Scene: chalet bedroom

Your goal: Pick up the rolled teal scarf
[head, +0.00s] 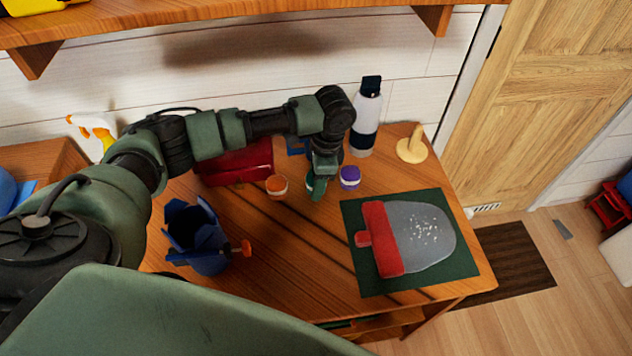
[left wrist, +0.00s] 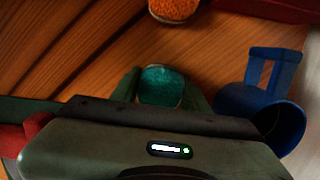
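The rolled teal scarf (head: 316,189) stands on the wooden table, partly covered by my left gripper (head: 318,172) in the head view. In the left wrist view the scarf (left wrist: 161,86) shows its round teal end with a pale lower edge. It lies between the two fingers of my left gripper (left wrist: 161,92), one close on each side. I cannot tell whether the fingers press on it. My right gripper is not in view.
An orange roll (head: 277,186) and a purple roll (head: 349,177) flank the scarf closely. A red box (head: 238,164) and blue object (head: 297,146) are behind. A bottle (head: 366,115), blue pot (head: 207,259) and green mat (head: 362,281) with a grey-and-red item surround them.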

